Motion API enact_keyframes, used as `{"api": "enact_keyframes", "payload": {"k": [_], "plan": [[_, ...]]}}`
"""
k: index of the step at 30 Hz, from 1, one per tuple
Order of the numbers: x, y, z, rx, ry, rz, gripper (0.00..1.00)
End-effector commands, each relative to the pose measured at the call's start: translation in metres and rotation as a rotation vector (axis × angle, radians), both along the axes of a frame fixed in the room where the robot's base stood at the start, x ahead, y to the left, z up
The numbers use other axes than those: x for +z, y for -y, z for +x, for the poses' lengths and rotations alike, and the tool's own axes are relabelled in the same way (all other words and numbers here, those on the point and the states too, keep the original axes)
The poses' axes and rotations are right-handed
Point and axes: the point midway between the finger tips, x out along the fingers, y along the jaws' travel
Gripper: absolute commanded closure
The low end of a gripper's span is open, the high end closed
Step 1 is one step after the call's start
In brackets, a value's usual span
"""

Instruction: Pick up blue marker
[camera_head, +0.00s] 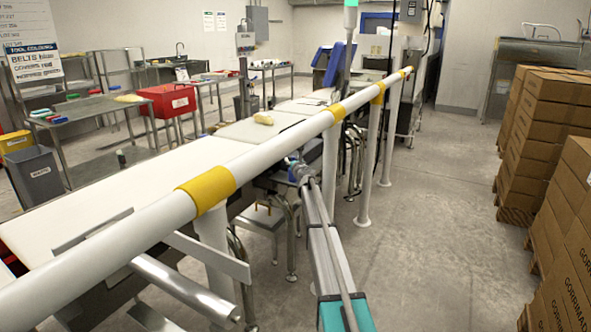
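I cannot make out a blue marker for certain in the head view. Small blue items (57,119) lie on a steel table (85,107) at the left, beside red and green ones, too small to identify. The white checkweigher belt (130,185) runs from the lower left toward the back. A pale yellow item (263,118) lies on its farther section, with a thin dark shape (292,126) near it that I cannot identify.
A white rail with yellow bands (209,188) runs along the belt's near side on white posts. Stacked cardboard boxes (553,110) line the right. A red crate (168,100) and a grey bin (35,175) stand at the left. The floor between rail and boxes is clear.

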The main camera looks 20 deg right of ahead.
Motion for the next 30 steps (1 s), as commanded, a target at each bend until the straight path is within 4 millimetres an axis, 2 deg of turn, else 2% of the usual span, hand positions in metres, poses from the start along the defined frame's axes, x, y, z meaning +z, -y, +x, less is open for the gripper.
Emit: {"api": "enact_keyframes", "payload": {"k": [1, 9, 22, 30], "plan": [[0.0, 0.0, 0.0, 0.0, 0.0, 0.0, 0.51], [0.0, -0.001, 0.0, 0.001, 0.0, 0.0, 1.0], [0.002, -0.001, 0.0, 0.001, 0.0, 0.0, 1.0], [0.012, -0.001, 0.0, 0.001, 0.0, 0.0, 1.0]]}}
